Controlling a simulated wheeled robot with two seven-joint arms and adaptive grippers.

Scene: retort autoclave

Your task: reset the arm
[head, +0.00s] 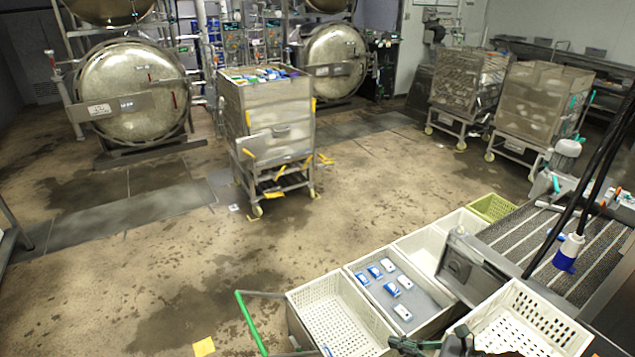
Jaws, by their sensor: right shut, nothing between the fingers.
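My right gripper (402,345) shows at the bottom edge, its dark fingers shut with nothing between them. The picture's edge cuts off part of my right arm. My left gripper is not in view.
A grey tray (420,297) with several blue-and-white packs lies behind the gripper. A conveyor (545,250) runs at the right. A loaded metal cart (270,115) stands mid-floor before round autoclave doors (130,85). More carts (540,100) stand at the back right. The central floor is open.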

